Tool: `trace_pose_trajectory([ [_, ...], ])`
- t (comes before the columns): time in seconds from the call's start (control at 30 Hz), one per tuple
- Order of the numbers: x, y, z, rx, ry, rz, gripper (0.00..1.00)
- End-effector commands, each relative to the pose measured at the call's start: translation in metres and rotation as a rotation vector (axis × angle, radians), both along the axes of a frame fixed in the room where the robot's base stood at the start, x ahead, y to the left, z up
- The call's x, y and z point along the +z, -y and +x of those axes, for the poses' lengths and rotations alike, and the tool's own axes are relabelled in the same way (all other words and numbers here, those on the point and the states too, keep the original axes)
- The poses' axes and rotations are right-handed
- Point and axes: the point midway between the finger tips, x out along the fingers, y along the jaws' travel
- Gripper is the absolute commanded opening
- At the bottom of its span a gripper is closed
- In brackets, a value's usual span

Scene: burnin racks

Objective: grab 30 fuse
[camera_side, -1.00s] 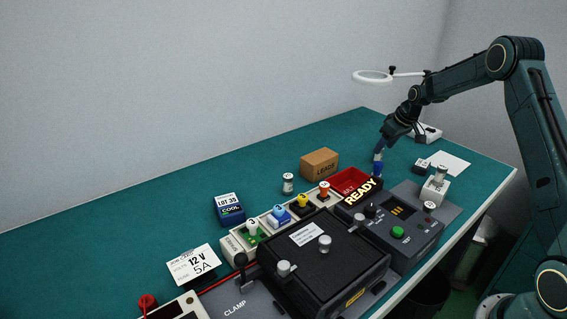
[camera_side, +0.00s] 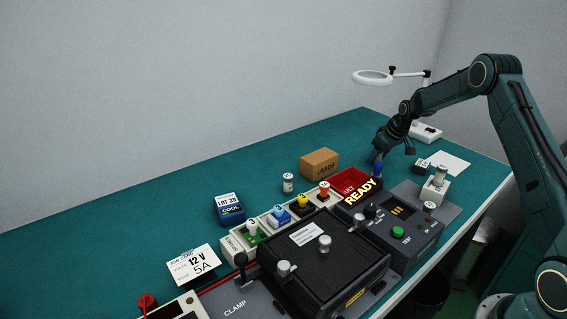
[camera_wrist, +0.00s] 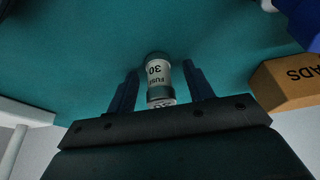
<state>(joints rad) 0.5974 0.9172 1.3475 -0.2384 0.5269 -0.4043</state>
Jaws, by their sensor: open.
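The 30 fuse (camera_wrist: 158,78) is a small pale cylinder with a dark cap and "30 FUSE" upside down in the wrist view. It shows between the two dark blue fingers of my gripper (camera_wrist: 160,72), with a gap on each side. Its far end reaches beyond the fingertips in the picture. My gripper is open; how deep the fuse sits between the fingers I cannot tell. In the side view my gripper (camera_side: 377,157) is low over the mat behind the red tray, and I cannot make out the fuse there. Another labelled cylinder (camera_side: 288,184) stands left of the LEADS box.
The cardboard LEADS box (camera_side: 319,163) is close by; it also shows at right in the wrist view (camera_wrist: 288,82). A small blue thing (camera_side: 378,169) stands near the red tray (camera_side: 345,174). The tester (camera_side: 412,232) and black clamp box (camera_side: 325,265) fill the front.

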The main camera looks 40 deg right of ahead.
Motion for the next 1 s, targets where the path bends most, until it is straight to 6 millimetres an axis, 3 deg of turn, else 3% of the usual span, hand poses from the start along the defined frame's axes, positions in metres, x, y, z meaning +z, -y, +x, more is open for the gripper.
trace_pose_trajectory([
  [0.37, 0.0004, -0.0001, -0.0001, 0.0, 0.0, 0.0, 0.52],
  [0.4, 0.0004, -0.0001, -0.0001, 0.0, 0.0, 0.0, 0.5],
  [0.63, 0.0004, -0.0002, -0.0001, 0.0, 0.0, 0.0, 0.05],
  [1.0, 0.0027, 0.0, 0.0001, 0.001, 0.001, 0.0, 0.03],
])
